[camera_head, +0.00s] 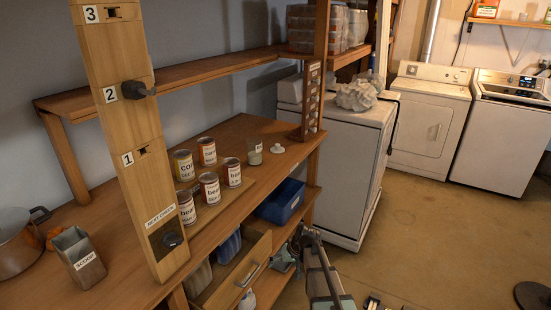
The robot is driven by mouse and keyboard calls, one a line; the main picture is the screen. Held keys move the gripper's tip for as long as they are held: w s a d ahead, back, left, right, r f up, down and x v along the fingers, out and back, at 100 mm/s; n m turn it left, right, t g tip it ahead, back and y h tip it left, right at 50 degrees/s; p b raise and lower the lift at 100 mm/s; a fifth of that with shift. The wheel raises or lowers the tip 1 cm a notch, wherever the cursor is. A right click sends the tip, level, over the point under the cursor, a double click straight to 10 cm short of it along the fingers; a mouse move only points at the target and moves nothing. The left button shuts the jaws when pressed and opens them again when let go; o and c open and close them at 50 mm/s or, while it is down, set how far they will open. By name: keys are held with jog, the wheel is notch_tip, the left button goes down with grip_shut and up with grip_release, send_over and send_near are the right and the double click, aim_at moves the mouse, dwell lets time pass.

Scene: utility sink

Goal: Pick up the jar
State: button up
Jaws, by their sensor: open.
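A small clear glass jar (255,153) with pale contents and a label stands upright on the wooden workbench (245,130), right of the labelled cans. A small whitish lid-like piece (277,149) with a knob lies just right of it. My gripper (303,238) appears as the dark end of my arm, low in the picture in front of the bench. It is open, below and to the right of the jar and well apart from it. Its fingertips are small and hard to make out.
Several labelled cans (209,187) stand left of the jar. A tall wooden numbered board (125,140) rises at the left front. A drawer (238,280) stands open below the bench, near a blue bin (281,201).

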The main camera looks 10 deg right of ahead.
jog(key=w+d+r, duration=0.1)
jog(key=w+r, duration=0.2)
jog(key=n+t+y+p, duration=0.1)
jog(key=n+t+y, duration=0.2)
jog(key=n+t, duration=0.4)
send_near(259, 150)
jog(key=shift+m+t, duration=0.6)
jog(key=p+x, duration=0.1)
jog(key=x, duration=0.1)
jog(key=p+x, duration=0.1)
jog(key=x, duration=0.1)
jog(key=p+x, duration=0.2)
jog(key=x, duration=0.1)
jog(key=shift+s+a+f, duration=0.1)
jog(key=shift+f, duration=0.25)
jog(key=shift+w+a+f, duration=0.25)
jog(key=shift+w, duration=0.1)
jog(key=shift+r+p+x, duration=0.1)
jog(key=shift+p+x, duration=0.75)
jog(key=shift+x, duration=0.45)
jog(key=shift+r+p+x, duration=0.15)
jog(key=shift+p+x, duration=0.65)
jog(key=shift+x, duration=0.45)
jog(key=c, duration=1.5)
